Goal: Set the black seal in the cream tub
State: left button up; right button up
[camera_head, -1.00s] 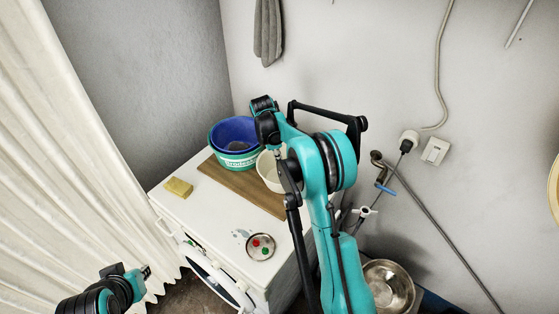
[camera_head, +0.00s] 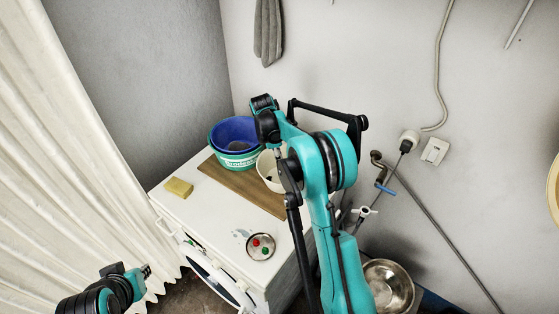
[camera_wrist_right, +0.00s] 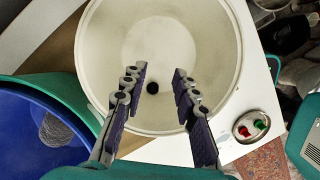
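The cream tub (camera_head: 268,178) stands on the wooden board, partly hidden behind my right arm in the head view. In the right wrist view the cream tub (camera_wrist_right: 212,28) fills the middle, seen from above. The black seal (camera_wrist_right: 153,88) shows as a small dark round spot inside the tub, seemingly on its floor. My right gripper (camera_wrist_right: 159,73) is open above the tub, its fingers on either side of the seal in the picture and apart from it. My left gripper (camera_head: 146,272) is low at the left, away from the tub; its opening is too small to judge.
A blue basin (camera_head: 222,128) in a green-white tub stands beside the cream tub. The wooden board (camera_head: 240,185) lies on the white machine top (camera_head: 205,212). A yellow sponge (camera_head: 179,187) and a round dish (camera_head: 261,256) with red and green pieces are there. A metal bowl (camera_head: 390,280) is lower right.

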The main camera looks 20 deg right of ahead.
jog(key=d+p+v, duration=0.1)
jog(key=p+v, duration=0.2)
jog(key=v, duration=0.3)
jog(key=shift+s+r, duration=0.2)
jog(key=shift+r, duration=0.05)
jog(key=shift+d, duration=0.1)
